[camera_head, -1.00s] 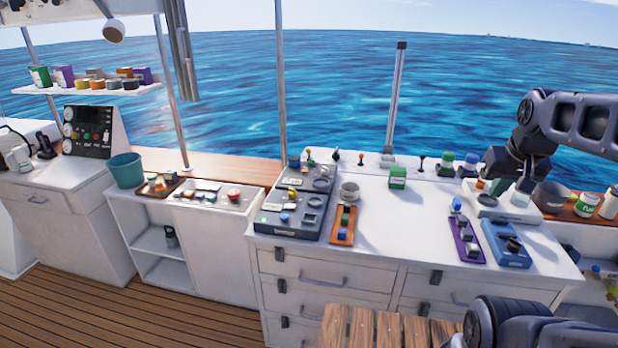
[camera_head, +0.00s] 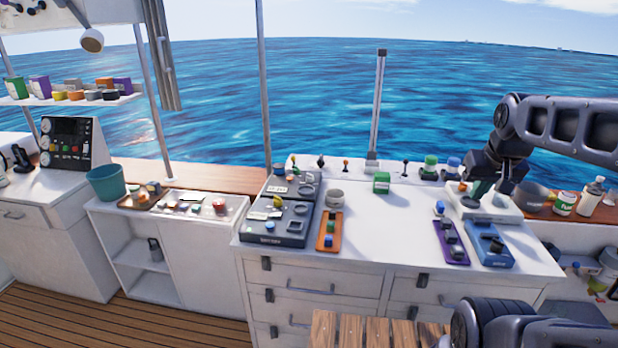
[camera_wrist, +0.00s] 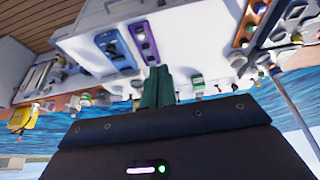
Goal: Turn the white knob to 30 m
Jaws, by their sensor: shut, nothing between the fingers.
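My gripper (camera_head: 480,190) is shut and empty, its green fingers pointing down above or just behind a white-topped device (camera_head: 497,213) on the right of the white counter. In the wrist view the shut green fingers (camera_wrist: 159,72) reach toward the counter, near a purple tray. I cannot tell whether they touch anything. I cannot make out a white knob or a 30 m mark for certain; markings are too small to read. A dark panel (camera_head: 268,238) with several knobs and dials stands at the counter's left, well away from my gripper.
A blue tray device (camera_head: 490,258) and a purple tray (camera_head: 440,228) lie in front of my gripper. A green box (camera_head: 381,183) and an orange tray (camera_head: 320,246) stand further left. A can and bottle (camera_head: 593,188) stand at right. The counter's middle (camera_head: 390,225) is clear.

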